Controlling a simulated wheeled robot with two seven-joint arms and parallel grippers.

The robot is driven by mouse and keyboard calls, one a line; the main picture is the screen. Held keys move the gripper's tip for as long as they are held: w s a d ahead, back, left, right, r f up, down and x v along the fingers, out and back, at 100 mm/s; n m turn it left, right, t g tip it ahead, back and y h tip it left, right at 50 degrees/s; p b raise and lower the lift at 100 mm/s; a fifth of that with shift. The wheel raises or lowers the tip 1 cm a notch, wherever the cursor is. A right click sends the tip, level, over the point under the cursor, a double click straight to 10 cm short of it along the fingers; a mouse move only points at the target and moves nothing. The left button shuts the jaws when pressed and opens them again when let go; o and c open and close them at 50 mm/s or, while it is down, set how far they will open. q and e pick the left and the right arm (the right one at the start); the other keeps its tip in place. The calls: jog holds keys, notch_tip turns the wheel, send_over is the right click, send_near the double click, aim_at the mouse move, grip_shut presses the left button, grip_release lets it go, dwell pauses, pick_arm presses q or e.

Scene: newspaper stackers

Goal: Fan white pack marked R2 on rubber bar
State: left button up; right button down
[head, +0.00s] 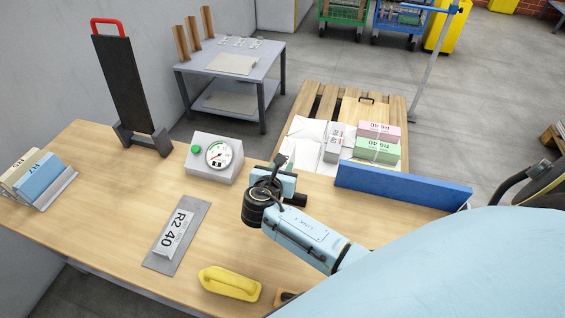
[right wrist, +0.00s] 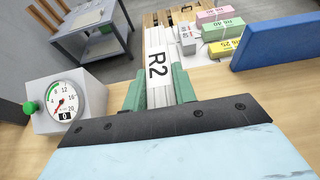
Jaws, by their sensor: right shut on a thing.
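My right gripper (head: 283,165) is over the table's far edge, right of the dial box. In the right wrist view its green fingers (right wrist: 160,90) are shut on a white pack (right wrist: 159,62) whose face reads R2. The head view hides most of this pack behind my wrist. The bar (head: 122,85), tall and black with a red handle on top, leans on a dark foot at the table's far left; I take it as the rubber bar. It is well left of my right gripper. My left gripper is not in view.
The dial box (head: 214,158), yellow tool (head: 230,283), blue rail (head: 402,185) and left rack of packs (head: 38,178) also occupy the table. A pallet (head: 397,108) behind holds white, pink and green packs.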

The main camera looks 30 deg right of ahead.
jog(key=shift+s+a, duration=0.2)
jog(key=shift+s+a+f+p, duration=0.15)
jog(key=shift+s+a+p, duration=0.35)
jog(key=shift+p, duration=0.1)
jog(key=shift+a, duration=0.15)
jog(key=shift+s+a+p, duration=0.35)
jog(key=shift+p, duration=0.2)
jog(key=shift+s+a, duration=0.1)
jog(key=shift+s+a+p, duration=0.3)
jog(key=shift+a+p, duration=0.05)
jog(key=shift+p, duration=0.2)
jog(key=shift+s+a+r, duration=0.1)
jog(key=shift+r, duration=0.1)
